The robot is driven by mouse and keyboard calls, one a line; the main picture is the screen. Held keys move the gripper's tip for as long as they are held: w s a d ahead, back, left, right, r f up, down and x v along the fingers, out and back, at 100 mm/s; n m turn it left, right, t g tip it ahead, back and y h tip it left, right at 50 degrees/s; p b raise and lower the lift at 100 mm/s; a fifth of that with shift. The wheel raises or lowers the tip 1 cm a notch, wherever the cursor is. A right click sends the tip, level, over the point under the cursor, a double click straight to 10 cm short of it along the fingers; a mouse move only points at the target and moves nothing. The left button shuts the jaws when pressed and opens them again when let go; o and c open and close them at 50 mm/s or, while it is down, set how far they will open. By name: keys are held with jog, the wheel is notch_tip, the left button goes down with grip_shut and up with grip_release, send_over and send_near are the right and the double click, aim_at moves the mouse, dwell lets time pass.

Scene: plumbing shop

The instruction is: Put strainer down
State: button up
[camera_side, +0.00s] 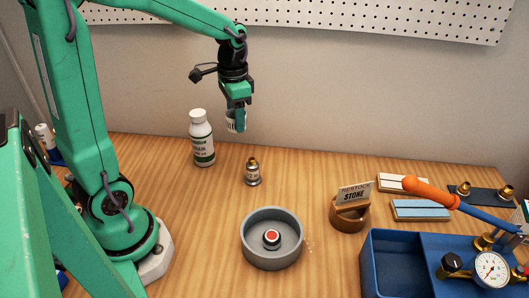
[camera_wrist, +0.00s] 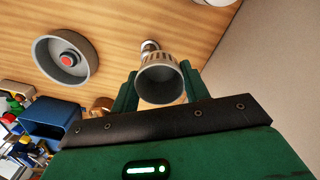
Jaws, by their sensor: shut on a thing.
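My gripper (camera_side: 238,124) is raised above the table in the side view. It is shut on the strainer (camera_side: 231,124), a small pale slotted cup partly hidden by the jaws. In the wrist view the strainer (camera_wrist: 160,78) sits between my two green fingers (camera_wrist: 158,90), with its round open end facing the camera. The strainer is clear of the table. A grey round basin (camera_side: 272,246) with a red-topped piece (camera_side: 271,237) in its middle stands on the table, and also shows in the wrist view (camera_wrist: 45,58).
A white bottle (camera_side: 202,140) stands at the back, near my gripper. A small brass-topped fitting (camera_side: 253,172) stands in front of it. Right are a wooden holder with a "Restock stone" card (camera_side: 353,193), a blue bin (camera_side: 392,270) and a gauge pump (camera_side: 489,268). Open table lies around the basin.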

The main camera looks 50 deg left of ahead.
jog(key=w+d+r+n, duration=0.1)
jog(key=w+d+n, duration=0.1)
jog(key=w+d, duration=0.65)
jog(key=m, duration=0.8)
send_over(344, 175)
notch_tip(344, 175, down, 8)
jog(key=shift+r, duration=0.25)
jog(key=shift+f, duration=5)
jog(key=shift+f, duration=0.15)
jog(key=o, duration=1)
jog(key=shift+c, duration=0.2)
